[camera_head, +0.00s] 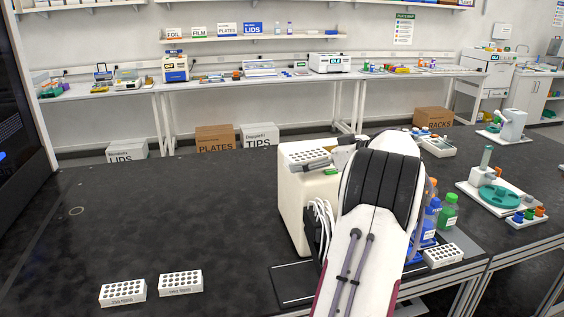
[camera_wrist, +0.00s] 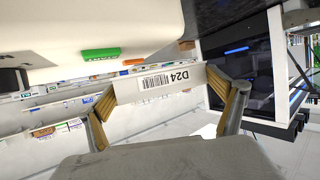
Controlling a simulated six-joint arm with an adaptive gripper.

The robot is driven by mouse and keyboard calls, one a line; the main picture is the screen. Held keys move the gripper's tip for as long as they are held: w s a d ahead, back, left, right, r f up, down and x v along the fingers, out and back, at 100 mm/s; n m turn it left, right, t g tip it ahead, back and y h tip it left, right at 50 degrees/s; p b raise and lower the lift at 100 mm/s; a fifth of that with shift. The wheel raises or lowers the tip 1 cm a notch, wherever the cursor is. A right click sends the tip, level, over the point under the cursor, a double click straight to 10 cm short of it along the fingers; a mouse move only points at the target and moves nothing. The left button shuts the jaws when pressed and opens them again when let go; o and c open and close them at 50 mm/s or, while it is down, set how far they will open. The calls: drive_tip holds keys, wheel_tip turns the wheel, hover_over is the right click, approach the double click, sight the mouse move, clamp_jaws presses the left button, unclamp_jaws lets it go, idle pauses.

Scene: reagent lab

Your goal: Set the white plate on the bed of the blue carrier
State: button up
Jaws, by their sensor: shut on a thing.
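A white plate (camera_head: 308,157) with round wells shows in the head view at the upper part of the cream machine. In the wrist view its label face (camera_wrist: 165,80) reads D24 beside a barcode. My gripper (camera_wrist: 162,84) is shut on this plate, one tan-padded finger at each end. In the head view my gripper (camera_head: 343,150) is at the plate's right side, partly hidden by my arm. I cannot tell whether the plate touches the machine.
The cream machine (camera_head: 291,212) stands beside my arm. Two white racks (camera_head: 122,292) (camera_head: 181,283) lie at the front left. Another white rack (camera_head: 443,255), blue bottles (camera_head: 429,222) and a green bottle (camera_head: 448,212) stand right of my arm. The bench's left side is mostly clear.

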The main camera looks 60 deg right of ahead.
drive_tip(key=s+d+f+m+h, duration=0.1)
drive_tip(key=s+d, duration=0.2)
drive_tip(key=s, duration=0.5)
drive_tip(key=s+d+f, duration=0.1)
drive_tip(key=s+d, duration=0.1)
drive_tip(key=s, duration=0.7)
drive_tip(key=shift+m+g+h, duration=0.4)
drive_tip(key=shift+m+h, duration=0.3)
drive_tip(key=shift+h, duration=0.2)
drive_tip(key=shift+s+d+f, duration=0.75)
drive_tip(key=shift+s+f, duration=1.15)
drive_tip(key=shift+f, duration=1.6)
drive_tip(key=shift+s+d+f, duration=0.8)
drive_tip(key=shift+s+f, duration=1.1)
drive_tip(key=shift+f, duration=1.6)
drive_tip(key=shift+s+d+f, duration=0.75)
drive_tip(key=shift+s+f, duration=1.15)
drive_tip(key=shift+f, duration=1.6)
drive_tip(key=shift+f, duration=0.15)
drive_tip(key=shift+f, duration=2.45)
drive_tip(key=shift+f, duration=0.85)
drive_tip(key=o, duration=0.7)
drive_tip(key=shift+o, duration=0.2)
